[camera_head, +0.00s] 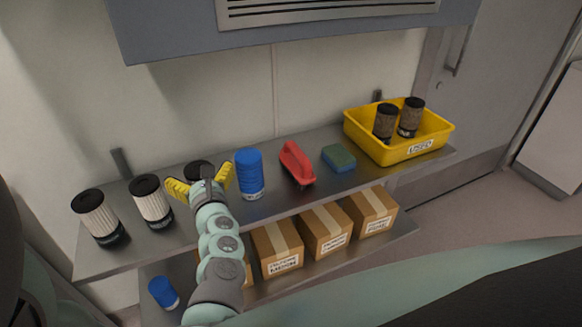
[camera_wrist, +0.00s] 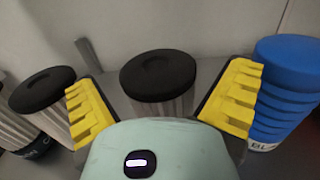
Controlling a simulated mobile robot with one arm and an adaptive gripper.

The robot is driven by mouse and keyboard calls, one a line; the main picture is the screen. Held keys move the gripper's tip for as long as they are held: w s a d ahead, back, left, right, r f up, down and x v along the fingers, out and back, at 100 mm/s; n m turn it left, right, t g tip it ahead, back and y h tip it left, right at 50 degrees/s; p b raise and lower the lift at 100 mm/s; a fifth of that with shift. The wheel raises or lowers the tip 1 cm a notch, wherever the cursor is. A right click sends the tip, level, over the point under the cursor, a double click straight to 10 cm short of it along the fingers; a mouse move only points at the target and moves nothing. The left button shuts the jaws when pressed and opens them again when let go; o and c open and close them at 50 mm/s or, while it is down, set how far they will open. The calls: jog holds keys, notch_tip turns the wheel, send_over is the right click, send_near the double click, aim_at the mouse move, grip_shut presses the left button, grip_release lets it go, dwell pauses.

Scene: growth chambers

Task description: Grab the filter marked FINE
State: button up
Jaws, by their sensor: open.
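Three pale pleated filters with black caps stand upright in a row on the upper shelf: the left filter (camera_head: 97,217), the middle filter (camera_head: 151,203) and the right filter (camera_head: 199,168), mostly hidden behind my gripper (camera_head: 200,182). In the wrist view the right filter (camera_wrist: 158,78) stands between the two spread yellow fingers of my open gripper (camera_wrist: 161,88), with no clear contact. The middle filter (camera_wrist: 42,92) is left of the left finger. I cannot read FINE on any label; the right filter's label is hidden by my gripper.
A ribbed blue cylinder (camera_head: 249,175) stands close beside the right finger. Further right are a red-handled tool (camera_head: 297,165), a green-blue sponge (camera_head: 339,158) and a yellow bin (camera_head: 398,152) marked USED holding two dark-capped brown filters.

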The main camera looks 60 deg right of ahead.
jog(key=c, duration=1.4)
jog(key=shift+o, duration=0.2)
jog(key=shift+r, duration=0.15)
jog(key=shift+a+r, duration=0.15)
jog(key=shift+r, duration=1.1)
jog(key=s+a+r+b, duration=0.1)
jog(key=s+a, duration=0.1)
jog(key=s, duration=0.5)
jog(key=s+a+r, duration=0.1)
jog(key=s+a, duration=0.1)
jog(key=s, duration=0.6)
jog(key=shift+s+a+r+b, duration=0.15)
jog(key=shift+a+b, duration=0.1)
jog(key=shift+b, duration=0.15)
